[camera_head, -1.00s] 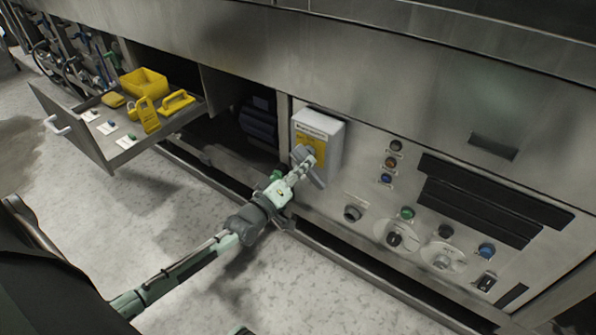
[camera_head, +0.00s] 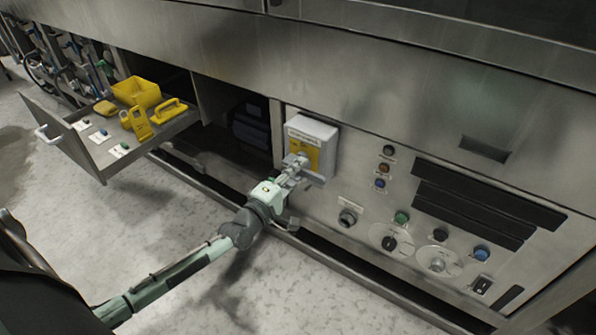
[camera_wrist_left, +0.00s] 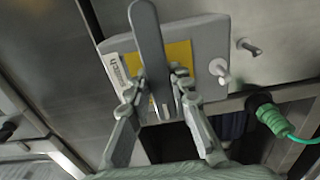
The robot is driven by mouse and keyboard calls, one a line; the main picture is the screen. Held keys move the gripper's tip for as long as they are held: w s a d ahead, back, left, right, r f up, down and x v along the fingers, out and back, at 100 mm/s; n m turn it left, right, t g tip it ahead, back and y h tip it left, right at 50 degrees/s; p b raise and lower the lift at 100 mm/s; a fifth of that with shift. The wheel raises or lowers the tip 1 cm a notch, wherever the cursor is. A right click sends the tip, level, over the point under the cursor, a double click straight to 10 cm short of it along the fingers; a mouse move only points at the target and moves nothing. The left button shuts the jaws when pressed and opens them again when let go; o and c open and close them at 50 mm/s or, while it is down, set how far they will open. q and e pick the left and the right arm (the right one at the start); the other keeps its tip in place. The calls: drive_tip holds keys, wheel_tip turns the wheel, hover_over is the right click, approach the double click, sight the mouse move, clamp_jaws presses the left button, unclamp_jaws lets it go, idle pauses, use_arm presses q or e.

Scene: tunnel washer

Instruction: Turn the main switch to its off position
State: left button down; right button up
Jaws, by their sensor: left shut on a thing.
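The main switch is a light grey box (camera_head: 328,134) with a yellow plate (camera_head: 303,148) on the machine's front panel. My left gripper (camera_head: 297,163) is at the front of this box, over the lower part of the yellow plate. In the left wrist view, the long grey switch handle (camera_wrist_left: 148,40) runs between the two fingers of the left gripper (camera_wrist_left: 160,88), which are shut on it. The yellow plate (camera_wrist_left: 180,55) shows behind it. The gripper hides part of the handle in the head view. My right gripper is not in view.
Right of the box are a column of small buttons (camera_head: 381,168), several knobs (camera_head: 389,243) and dark slots. At left, an open drawer (camera_head: 75,155) holds a yellow bin (camera_head: 136,92) and yellow tools. In the left wrist view, a green connector (camera_wrist_left: 275,122) is right of the gripper.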

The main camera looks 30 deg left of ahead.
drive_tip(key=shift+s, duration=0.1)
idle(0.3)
use_arm(q)
drive_tip(key=c, duration=1.4)
unclamp_jaws()
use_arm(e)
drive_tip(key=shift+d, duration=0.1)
use_arm(q)
drive_tip(key=shift+o, duration=0.2)
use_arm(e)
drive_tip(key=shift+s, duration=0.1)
use_arm(q)
drive_tip(key=s+a, duration=0.1)
drive_tip(key=s, duration=1.1)
